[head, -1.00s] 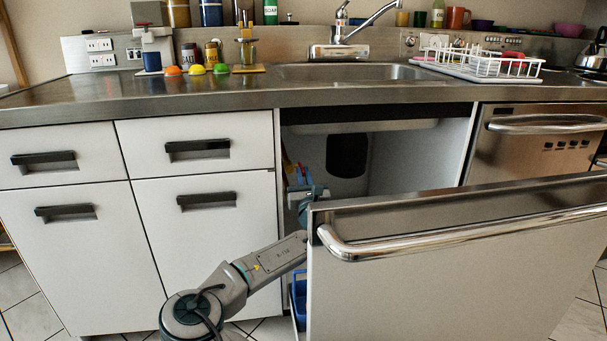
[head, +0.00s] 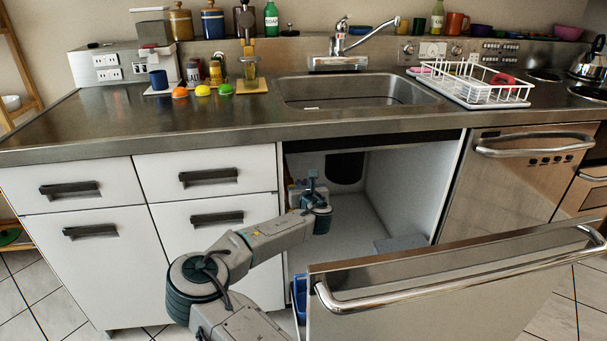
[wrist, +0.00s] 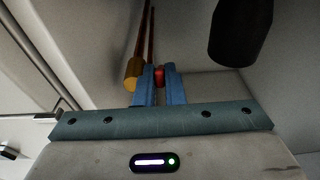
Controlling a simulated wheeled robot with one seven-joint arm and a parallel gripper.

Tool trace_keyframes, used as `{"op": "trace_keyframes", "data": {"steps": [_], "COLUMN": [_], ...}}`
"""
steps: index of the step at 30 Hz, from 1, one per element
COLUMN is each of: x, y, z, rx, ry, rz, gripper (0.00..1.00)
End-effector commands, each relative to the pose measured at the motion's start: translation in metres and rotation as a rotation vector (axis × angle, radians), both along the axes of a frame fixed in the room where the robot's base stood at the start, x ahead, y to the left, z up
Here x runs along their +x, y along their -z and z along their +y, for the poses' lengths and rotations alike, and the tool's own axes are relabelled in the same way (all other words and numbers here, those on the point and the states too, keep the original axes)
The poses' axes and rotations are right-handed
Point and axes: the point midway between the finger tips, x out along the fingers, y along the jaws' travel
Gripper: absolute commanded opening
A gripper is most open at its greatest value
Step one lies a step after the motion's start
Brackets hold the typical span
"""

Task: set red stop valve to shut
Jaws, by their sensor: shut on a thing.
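In the wrist view, my gripper (wrist: 160,82) has its two blue fingers closed on a small red piece, the red stop valve (wrist: 160,75). Only a little of the valve shows between the fingers; which way it is turned cannot be told. Brown pipes run up behind it, with a brass-coloured cylinder (wrist: 133,75) just left of the fingers. In the head view, my gripper (head: 312,176) is inside the open cabinet under the sink, at its left side, and the valve there is hidden or too small to make out.
The pulled-out cabinet front (head: 440,290) with its chrome handle stands before the opening, right of my arm. A dark cylinder (wrist: 240,32) hangs inside at the right. The sink (head: 355,92) is above. The cabinet floor (head: 350,225) is mostly clear.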

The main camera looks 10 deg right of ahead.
Motion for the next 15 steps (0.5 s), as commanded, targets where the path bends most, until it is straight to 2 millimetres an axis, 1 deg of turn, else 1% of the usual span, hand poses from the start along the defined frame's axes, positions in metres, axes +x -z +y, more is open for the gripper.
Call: {"op": "trace_keyframes", "data": {"steps": [1, 15], "x": [0.0006, 0.0087], "y": [-0.0106, -0.0183], "z": [0.0008, 0.001], "rx": [0.001, 0.002], "ry": [-0.002, -0.003], "rz": [0.03, 0.257], "gripper": [0.0, 0.0]}}
